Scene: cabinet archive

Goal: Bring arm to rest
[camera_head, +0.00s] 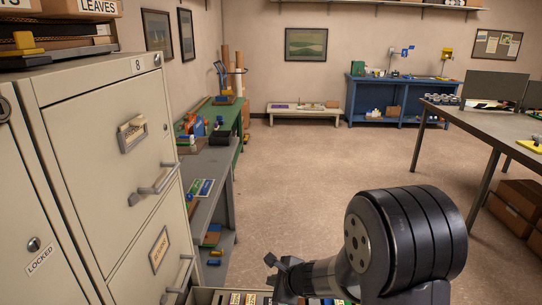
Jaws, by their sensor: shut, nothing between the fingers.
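My arm shows at the lower right, with a large black ribbed joint (405,240) and a grey link running left from it. My gripper (279,265) is the small dark end at the left of that link, seen small and partly hidden. It looks shut, and I see nothing held in it. It is above and beside an open drawer (205,296) at the bottom edge, where the tops of several files show. The drawer is mostly cut off by the frame.
A beige filing cabinet (90,120) marked 8 stands close on the left, with protruding handles (155,180). Beyond it are a grey bench (207,165) and a green bench. A desk (490,125) and cardboard boxes (515,215) stand at right. The middle floor (300,165) is clear.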

